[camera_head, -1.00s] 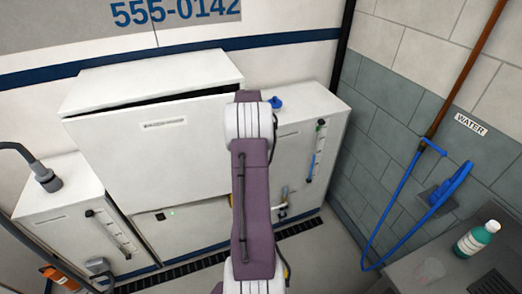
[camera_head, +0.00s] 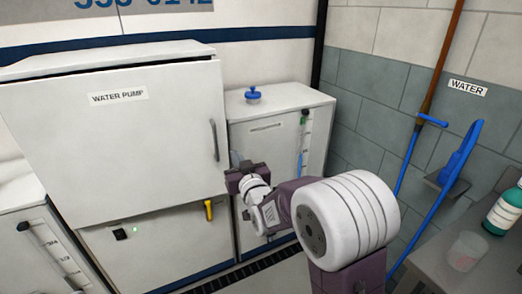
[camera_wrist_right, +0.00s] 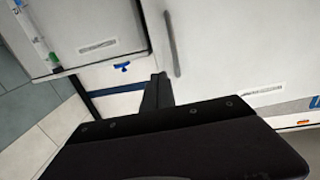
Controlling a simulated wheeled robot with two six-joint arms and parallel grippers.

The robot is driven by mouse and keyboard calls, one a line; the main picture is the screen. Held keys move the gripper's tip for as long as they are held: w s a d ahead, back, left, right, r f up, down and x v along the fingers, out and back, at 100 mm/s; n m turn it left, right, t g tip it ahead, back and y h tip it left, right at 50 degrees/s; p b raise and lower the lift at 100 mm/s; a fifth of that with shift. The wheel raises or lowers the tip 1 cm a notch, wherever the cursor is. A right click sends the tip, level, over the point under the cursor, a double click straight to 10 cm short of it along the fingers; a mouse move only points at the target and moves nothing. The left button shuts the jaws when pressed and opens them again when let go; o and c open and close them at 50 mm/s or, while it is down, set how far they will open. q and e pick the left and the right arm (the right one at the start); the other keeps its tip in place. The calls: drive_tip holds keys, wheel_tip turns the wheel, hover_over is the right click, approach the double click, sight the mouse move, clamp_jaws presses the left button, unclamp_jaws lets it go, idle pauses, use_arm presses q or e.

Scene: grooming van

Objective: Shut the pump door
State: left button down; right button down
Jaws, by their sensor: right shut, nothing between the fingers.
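The white pump door (camera_head: 130,140) carries a "WATER PUMP" label and has a grey vertical handle (camera_head: 215,140) near its right edge. A dark gap shows along the door's top under the cabinet's top panel (camera_head: 100,58), so it looks slightly ajar; how far is hard to tell. My right gripper (camera_head: 240,165) is shut and empty, just right of the door's right edge, below handle height. In the right wrist view, the gripper (camera_wrist_right: 158,88) is close to the door's edge and the handle (camera_wrist_right: 172,42); contact cannot be told. My left gripper is out of view.
A white tank cabinet (camera_head: 275,125) with a blue knob (camera_head: 253,95) stands right of the door. A yellow lever (camera_head: 209,210) is below the door. A grey counter (camera_head: 440,245) with a green bottle (camera_head: 505,210) and a clear cup (camera_head: 467,250) is at the right.

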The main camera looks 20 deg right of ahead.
approach(223, 131)
drive_tip(key=w, duration=0.7)
drive_tip(key=shift+d+p, duration=0.1)
drive_tip(key=shift+p, duration=0.3)
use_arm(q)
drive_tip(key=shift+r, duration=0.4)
use_arm(e)
drive_tip(key=shift+s, duration=0.1)
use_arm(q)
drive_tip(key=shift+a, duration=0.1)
